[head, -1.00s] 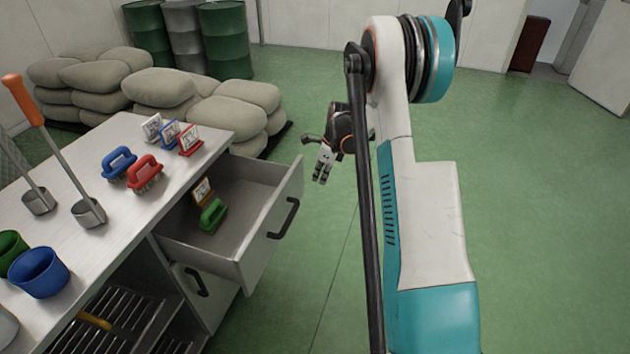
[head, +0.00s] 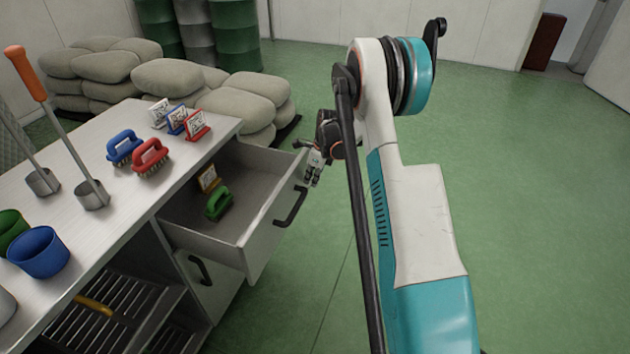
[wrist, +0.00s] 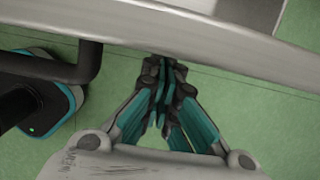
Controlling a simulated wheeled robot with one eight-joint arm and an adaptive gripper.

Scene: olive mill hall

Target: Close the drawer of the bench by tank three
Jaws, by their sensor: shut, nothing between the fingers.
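The bench (head: 108,211) stands at the left in the head view. Its upper drawer (head: 262,243) is pulled well out, with a dark handle (head: 290,207) on its front. A green brush (head: 218,203) and a small framed card (head: 208,178) are inside it. My gripper (head: 313,181) is shut and empty, at the far end of the drawer front, on its outer side. In the wrist view my shut fingertips (wrist: 165,62) are right at the drawer front (wrist: 190,36), and the handle (wrist: 60,68) is to their left. I cannot tell whether they touch it.
On the bench top are a blue brush (head: 124,148), a red brush (head: 150,157), small cards, ladles and a blue cup (head: 38,251). A lower drawer (head: 205,285) looks shut. Stacked sacks (head: 245,100) lie behind the bench. The green floor at right is clear.

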